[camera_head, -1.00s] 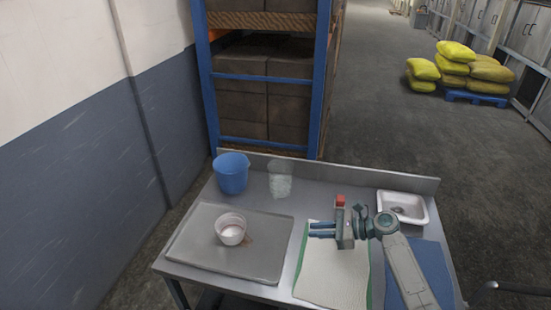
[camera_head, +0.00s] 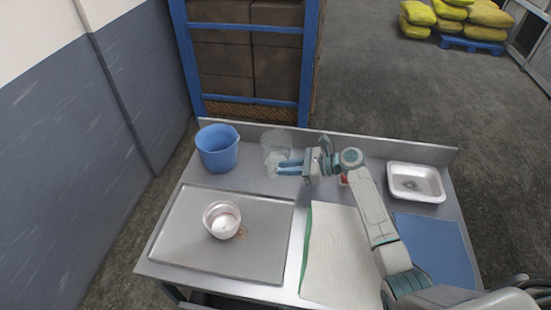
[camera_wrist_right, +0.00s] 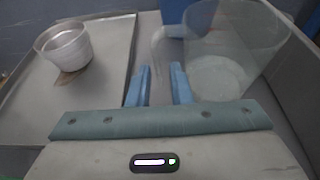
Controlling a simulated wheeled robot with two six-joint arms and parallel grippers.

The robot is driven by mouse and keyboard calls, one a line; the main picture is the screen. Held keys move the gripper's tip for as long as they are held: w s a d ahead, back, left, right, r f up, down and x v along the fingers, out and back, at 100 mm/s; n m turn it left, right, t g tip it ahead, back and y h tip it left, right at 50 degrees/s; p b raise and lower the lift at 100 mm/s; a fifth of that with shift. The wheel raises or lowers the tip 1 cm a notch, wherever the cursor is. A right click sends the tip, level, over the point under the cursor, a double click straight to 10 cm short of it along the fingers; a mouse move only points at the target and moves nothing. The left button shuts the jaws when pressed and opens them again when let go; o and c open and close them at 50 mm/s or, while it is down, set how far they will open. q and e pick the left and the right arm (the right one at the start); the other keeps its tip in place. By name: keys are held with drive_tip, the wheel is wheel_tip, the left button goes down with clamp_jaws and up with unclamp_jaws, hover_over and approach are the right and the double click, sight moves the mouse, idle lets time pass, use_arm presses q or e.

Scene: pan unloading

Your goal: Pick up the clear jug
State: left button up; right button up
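The clear jug (camera_head: 277,142) stands at the back of the steel table, right of the blue jug (camera_head: 217,150). In the right wrist view the clear jug (camera_wrist_right: 235,50) is large at upper right, and its faint handle shows just ahead of the fingertips. My right gripper (camera_head: 279,168) is at the front right side of the clear jug, its blue fingers pointing left. In the right wrist view its fingers (camera_wrist_right: 159,75) are apart with nothing visible held between them. Whether they touch the jug is unclear. My left gripper is out of view.
A grey tray (camera_head: 187,240) at left holds a pinkish-white bowl (camera_head: 222,220). A white cloth (camera_head: 335,250), a blue mat (camera_head: 440,250) and a white basin (camera_head: 415,183) are at right. A small red item (camera_head: 344,180) is partly behind my arm. A raised lip (camera_head: 380,148) edges the table's back.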

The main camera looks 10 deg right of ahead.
sight(272, 178)
drive_tip(key=b+x, duration=0.3)
drive_tip(key=x, duration=0.1)
drive_tip(key=shift+s+f, duration=0.15)
drive_tip(key=shift+s, duration=0.1)
drive_tip(key=shift+w+a+b, duration=0.3)
drive_tip(key=shift+a+b, duration=0.15)
drive_tip(key=shift+a, duration=0.15)
drive_tip(key=shift+s+d, duration=0.1)
drive_tip(key=shift+c, duration=0.7)
clamp_jaws()
